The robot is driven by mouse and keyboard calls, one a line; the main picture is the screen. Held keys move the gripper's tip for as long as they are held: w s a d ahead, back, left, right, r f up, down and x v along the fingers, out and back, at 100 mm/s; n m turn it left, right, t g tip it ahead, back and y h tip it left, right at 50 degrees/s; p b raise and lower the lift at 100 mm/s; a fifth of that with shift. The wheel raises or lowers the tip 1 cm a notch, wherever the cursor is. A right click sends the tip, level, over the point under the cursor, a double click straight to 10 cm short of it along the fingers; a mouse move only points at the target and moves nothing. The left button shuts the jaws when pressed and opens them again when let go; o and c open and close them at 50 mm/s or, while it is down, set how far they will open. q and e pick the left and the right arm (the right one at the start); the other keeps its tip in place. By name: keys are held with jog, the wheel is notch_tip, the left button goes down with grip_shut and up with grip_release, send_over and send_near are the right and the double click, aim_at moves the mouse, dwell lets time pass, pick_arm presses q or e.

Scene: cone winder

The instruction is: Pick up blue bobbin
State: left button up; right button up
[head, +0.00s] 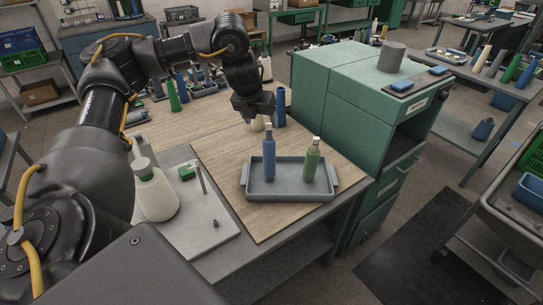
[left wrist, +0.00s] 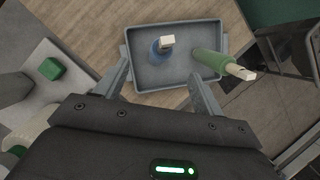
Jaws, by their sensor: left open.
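A blue bobbin (head: 269,160) with a pale top stands upright in a grey tray (head: 255,192) on the table. A green bobbin (head: 312,162) stands upright in the same tray, to its right. In the left wrist view the open fingers (left wrist: 160,72) are empty. That view shows the blue bobbin (left wrist: 161,48) from above, ahead of the gap between the fingers, and the green bobbin (left wrist: 215,64) beyond the right finger. My right gripper is not in view.
Another blue bobbin (head: 281,107) stands behind the gripper. A white bottle (head: 153,190) and a small green box (head: 188,171) are on a grey board at the left. A green cabinet (head: 345,110) stands close on the right. Wooden tabletop left of the tray is clear.

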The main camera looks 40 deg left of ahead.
aim_at(268, 135)
pick_arm(q)
jog(key=shift+b+x, duration=0.95)
jog(key=shift+x, duration=1.95)
jog(key=shift+w+d+f, duration=0.15)
jog(key=shift+f, duration=0.1)
jog(key=x, duration=0.4)
jog(key=shift+w+f, duration=0.2)
jog(key=c, duration=0.7)
jog(key=shift+c, duration=1.3)
jog(key=shift+r, duration=0.1)
